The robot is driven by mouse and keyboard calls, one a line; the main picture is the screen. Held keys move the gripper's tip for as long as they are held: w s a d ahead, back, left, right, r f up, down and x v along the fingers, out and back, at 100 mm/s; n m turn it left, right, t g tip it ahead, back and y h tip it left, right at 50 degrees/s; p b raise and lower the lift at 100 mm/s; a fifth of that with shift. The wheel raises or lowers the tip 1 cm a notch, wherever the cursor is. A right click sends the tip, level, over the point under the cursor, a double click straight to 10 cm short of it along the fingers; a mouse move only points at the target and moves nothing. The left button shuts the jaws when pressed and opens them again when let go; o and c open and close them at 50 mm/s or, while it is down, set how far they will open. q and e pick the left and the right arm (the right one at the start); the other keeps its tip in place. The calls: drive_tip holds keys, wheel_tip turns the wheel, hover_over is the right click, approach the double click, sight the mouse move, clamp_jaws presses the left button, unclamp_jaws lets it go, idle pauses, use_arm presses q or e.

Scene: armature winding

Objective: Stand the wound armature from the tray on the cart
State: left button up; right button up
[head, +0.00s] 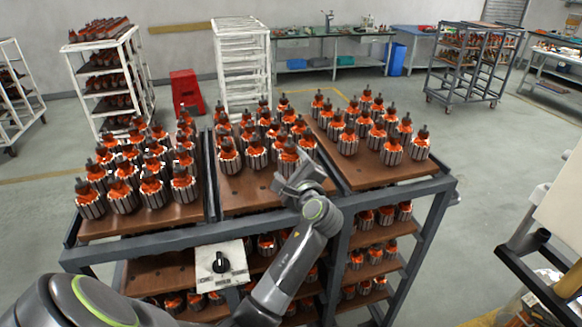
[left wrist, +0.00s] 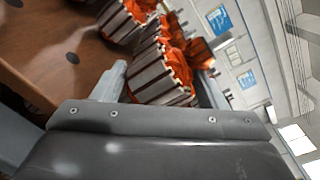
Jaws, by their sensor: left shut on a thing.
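My left gripper (head: 292,177) is at the front of the cart's middle board, shut on a wound armature (head: 288,154) with grey slotted core and orange windings. In the left wrist view the armature (left wrist: 160,75) sits between the two fingers (left wrist: 162,92). The gripper hides its lower part, so I cannot tell whether it touches the board. The cart (head: 140,246) carries three brown boards on top, with several upright armatures on each. The middle board (head: 243,200) has bare wood with holes along its front. I cannot make out a separate tray. My right gripper is out of view.
Neighbouring armatures (head: 256,153) stand close to the held one. The left board (head: 110,225) and right board (head: 365,172) have bare front strips. Lower shelves hold more armatures (head: 375,254). A dark frame (head: 535,265) stands at right.

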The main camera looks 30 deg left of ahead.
use_arm(q)
drive_tip(key=shift+f+b, duration=0.5)
drive_tip(key=shift+f, duration=0.45)
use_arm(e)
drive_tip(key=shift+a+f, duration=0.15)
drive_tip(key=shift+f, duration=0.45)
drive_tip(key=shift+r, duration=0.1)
use_arm(q)
drive_tip(key=o, duration=1.4)
drive_tip(key=shift+d, duration=0.1)
drive_tip(key=shift+o, duration=0.3)
drive_tip(key=shift+f, duration=0.2)
